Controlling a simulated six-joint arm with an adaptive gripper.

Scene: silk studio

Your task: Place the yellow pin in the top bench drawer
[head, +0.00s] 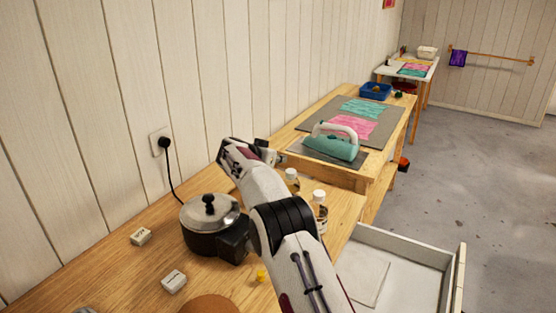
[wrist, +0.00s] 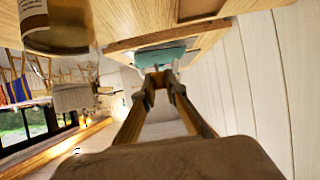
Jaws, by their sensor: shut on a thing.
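A small yellow object (head: 261,275), apparently the yellow pin, sits on the wooden bench (head: 110,280) beside my arm in the head view. An open white drawer (head: 410,245) extends from the bench at lower right, with a flat pale panel or sheet inside. My gripper (head: 250,150) is raised above the far part of the bench, away from the yellow object and drawer. In the wrist view, its fingers (wrist: 160,80) come close together. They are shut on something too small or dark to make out.
A lidded pot (head: 208,215) stands left of my arm. Small white blocks (head: 173,281) lie on the bench. A teal iron (head: 333,145) rests on the farther table, also visible in the wrist view (wrist: 160,55).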

